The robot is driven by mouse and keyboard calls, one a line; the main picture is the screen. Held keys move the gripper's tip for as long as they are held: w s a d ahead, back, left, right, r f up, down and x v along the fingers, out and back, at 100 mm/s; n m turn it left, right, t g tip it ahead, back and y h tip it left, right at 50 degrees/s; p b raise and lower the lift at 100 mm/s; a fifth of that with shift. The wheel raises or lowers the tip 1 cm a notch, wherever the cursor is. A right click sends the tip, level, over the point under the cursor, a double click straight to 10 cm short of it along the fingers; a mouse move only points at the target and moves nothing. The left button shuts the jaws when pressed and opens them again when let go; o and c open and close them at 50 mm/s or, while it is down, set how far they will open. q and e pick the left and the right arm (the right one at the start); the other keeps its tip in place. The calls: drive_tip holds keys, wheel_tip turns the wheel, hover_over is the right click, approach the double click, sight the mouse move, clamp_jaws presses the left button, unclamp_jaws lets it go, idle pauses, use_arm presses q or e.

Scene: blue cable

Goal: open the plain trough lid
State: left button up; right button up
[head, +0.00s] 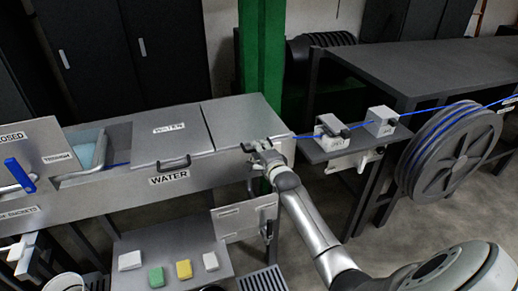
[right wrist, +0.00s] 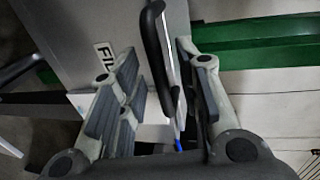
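The plain trough lid (head: 238,118), a flat grey panel without a label on top, lies shut at the right end of the trough. My right gripper (head: 262,146) is at its front right edge, above the trough's front face. In the right wrist view a black bar handle (right wrist: 162,60) lies between the two fingers of my right gripper (right wrist: 165,95). The fingers stand apart, with a gap visible on the left side of the handle; contact on the right side is unclear. My left gripper is not in view.
Left of it is a labelled lid (head: 170,142) with a dark handle, above a WATER label. A blue cable (head: 300,136) runs right through blocks on a shelf (head: 335,150) to a large reel (head: 450,150). A green post (head: 262,60) rises close behind the trough.

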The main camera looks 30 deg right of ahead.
drive_tip(key=shift+w+d+f, duration=0.1)
drive_tip(key=shift+w+d, duration=0.05)
drive_tip(key=shift+w, duration=0.25)
clamp_jaws()
